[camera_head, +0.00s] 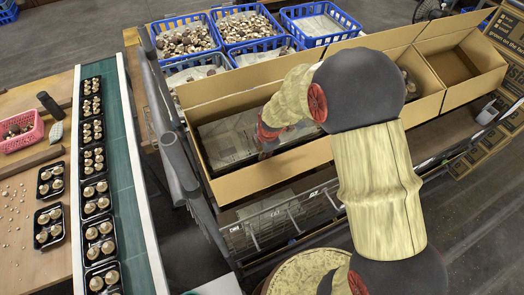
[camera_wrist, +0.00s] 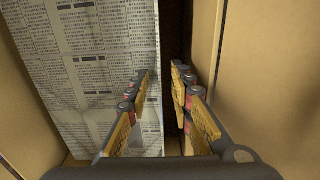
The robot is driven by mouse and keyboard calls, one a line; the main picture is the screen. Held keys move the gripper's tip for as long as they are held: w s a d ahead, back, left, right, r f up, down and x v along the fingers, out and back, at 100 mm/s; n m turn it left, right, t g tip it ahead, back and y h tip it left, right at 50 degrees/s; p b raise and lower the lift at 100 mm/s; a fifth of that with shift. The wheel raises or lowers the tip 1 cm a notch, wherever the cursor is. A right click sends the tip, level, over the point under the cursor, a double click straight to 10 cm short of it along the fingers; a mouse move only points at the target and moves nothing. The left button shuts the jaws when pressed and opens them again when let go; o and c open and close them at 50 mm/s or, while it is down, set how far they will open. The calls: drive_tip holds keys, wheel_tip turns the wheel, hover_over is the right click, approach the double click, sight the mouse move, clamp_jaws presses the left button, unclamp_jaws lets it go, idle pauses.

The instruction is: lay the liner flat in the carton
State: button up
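The liner is a sheet of printed newspaper (camera_head: 228,138) inside the long open cardboard carton (camera_head: 275,178). In the wrist view the liner (camera_wrist: 85,65) covers the left and middle of the carton, and its right edge runs straight beside a dark uncovered strip. My gripper (camera_head: 268,140) is down inside the carton, near the liner's right part. In the wrist view my gripper (camera_wrist: 160,72) has its two fingers apart. The left finger is over the liner and the right finger is over the dark strip, near the carton wall. I cannot tell whether the fingertips touch the paper.
Carton walls (camera_wrist: 207,60) stand close to my gripper's right. More open carton compartments (camera_head: 455,65) lie to the right. Blue crates (camera_head: 320,38) stand behind. A green conveyor (camera_head: 125,160) with black mushroom trays is at the left. A wire rack (camera_head: 285,222) is in front.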

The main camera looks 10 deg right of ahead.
drive_tip(key=shift+r, duration=0.1)
drive_tip(key=v, duration=1.1)
drive_tip(key=shift+r, duration=0.35)
drive_tip(key=shift+s, duration=0.1)
